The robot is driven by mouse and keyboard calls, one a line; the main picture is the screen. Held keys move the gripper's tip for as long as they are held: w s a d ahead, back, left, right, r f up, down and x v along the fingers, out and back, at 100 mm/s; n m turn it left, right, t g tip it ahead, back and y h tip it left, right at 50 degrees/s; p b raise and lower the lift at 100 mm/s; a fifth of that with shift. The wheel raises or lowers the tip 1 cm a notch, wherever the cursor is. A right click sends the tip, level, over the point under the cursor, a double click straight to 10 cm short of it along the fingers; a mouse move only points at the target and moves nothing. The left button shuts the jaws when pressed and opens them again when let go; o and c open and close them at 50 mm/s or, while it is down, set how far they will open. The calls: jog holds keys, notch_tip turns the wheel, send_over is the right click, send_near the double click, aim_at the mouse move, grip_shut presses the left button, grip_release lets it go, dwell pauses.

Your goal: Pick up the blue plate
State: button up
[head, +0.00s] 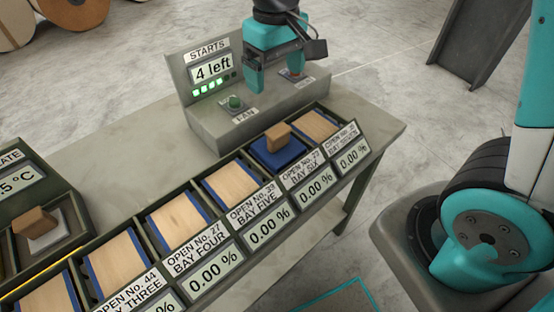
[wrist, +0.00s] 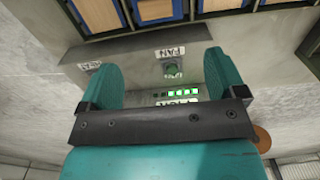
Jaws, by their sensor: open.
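A blue plate (head: 264,157) lies in the bay six compartment, with a small wooden block (head: 278,136) on top of it. Blue edges also show beside or under the wood sheets in other bays, such as bay five (head: 230,182) and bay four (head: 180,218). My gripper (head: 276,74) is open and empty above the grey control box, behind the row of bays and apart from the blue plate. In the wrist view my gripper (wrist: 158,72) has its two teal fingers spread, with the box's front between them. I cannot make out the block there.
The control box has a FAN knob (head: 235,103), a red button (head: 295,73) and a display (head: 211,70) reading 4 left. Slanted percentage displays (head: 268,227) line the bays' front edge. Another wooden block (head: 34,221) sits at the left. The bench top (head: 110,150) behind the bays is clear.

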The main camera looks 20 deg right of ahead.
aim_at(278, 130)
notch_tip(278, 130, down, 12)
jog(key=shift+w+d, duration=0.1)
jog(key=shift+d+f+p, duration=0.15)
jog(key=shift+f+p, duration=0.2)
jog(key=shift+f, duration=1)
jog(key=shift+d+f+p, duration=0.1)
jog(key=shift+f+p, duration=0.2)
jog(key=shift+f, duration=1.05)
jog(key=c, duration=1.2)
jog(key=shift+r, duration=0.1)
